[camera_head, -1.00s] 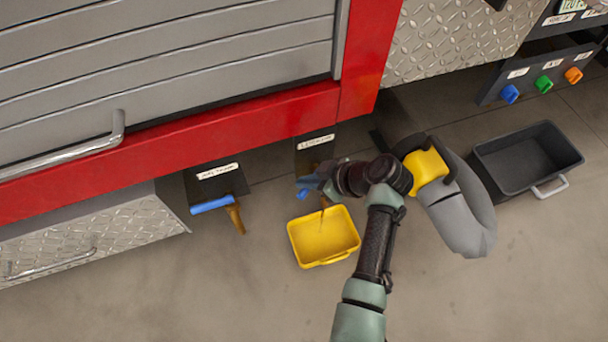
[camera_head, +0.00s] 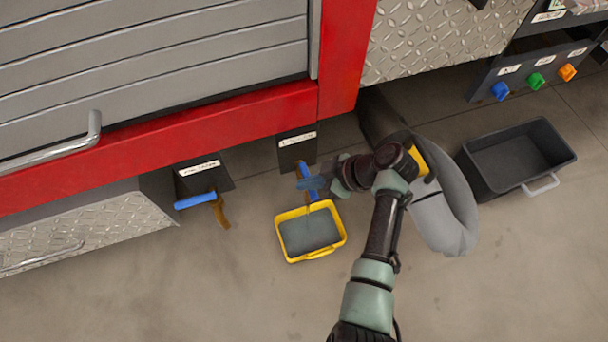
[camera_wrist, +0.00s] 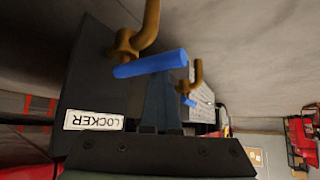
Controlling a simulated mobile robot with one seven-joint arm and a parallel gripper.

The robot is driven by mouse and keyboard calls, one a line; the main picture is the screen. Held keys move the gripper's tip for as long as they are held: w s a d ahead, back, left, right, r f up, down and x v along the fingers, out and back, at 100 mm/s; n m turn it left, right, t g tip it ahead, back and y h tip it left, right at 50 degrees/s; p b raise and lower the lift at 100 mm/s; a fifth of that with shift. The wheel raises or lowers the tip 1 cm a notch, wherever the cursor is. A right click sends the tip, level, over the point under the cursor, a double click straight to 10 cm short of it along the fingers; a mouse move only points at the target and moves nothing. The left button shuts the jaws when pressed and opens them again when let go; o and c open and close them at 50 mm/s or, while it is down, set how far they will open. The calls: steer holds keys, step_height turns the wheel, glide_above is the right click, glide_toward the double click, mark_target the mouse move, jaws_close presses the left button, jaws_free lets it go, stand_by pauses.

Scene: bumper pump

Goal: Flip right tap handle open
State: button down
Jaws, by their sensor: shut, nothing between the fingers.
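The right tap's blue handle (camera_head: 304,170) sticks out from its dark labelled panel, roughly square to the panel face. In the wrist view the blue handle (camera_wrist: 150,63) crosses just ahead of my fingers, with its brown spout (camera_wrist: 140,35) above. My gripper (camera_head: 313,184) is shut and empty, right beside the handle; in the wrist view the fingers (camera_wrist: 160,105) reach up to it, and I cannot tell whether they touch. The gripper partly hides the tap in the head view. Below, the yellow tray (camera_head: 340,237) holds grey liquid, with a faint thin stream above it.
The left tap's blue handle (camera_head: 195,201) lies along its panel. Red bodywork (camera_head: 215,125) is above the taps. Floor in front is clear.

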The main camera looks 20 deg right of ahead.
steer(key=shift+d, duration=0.5)
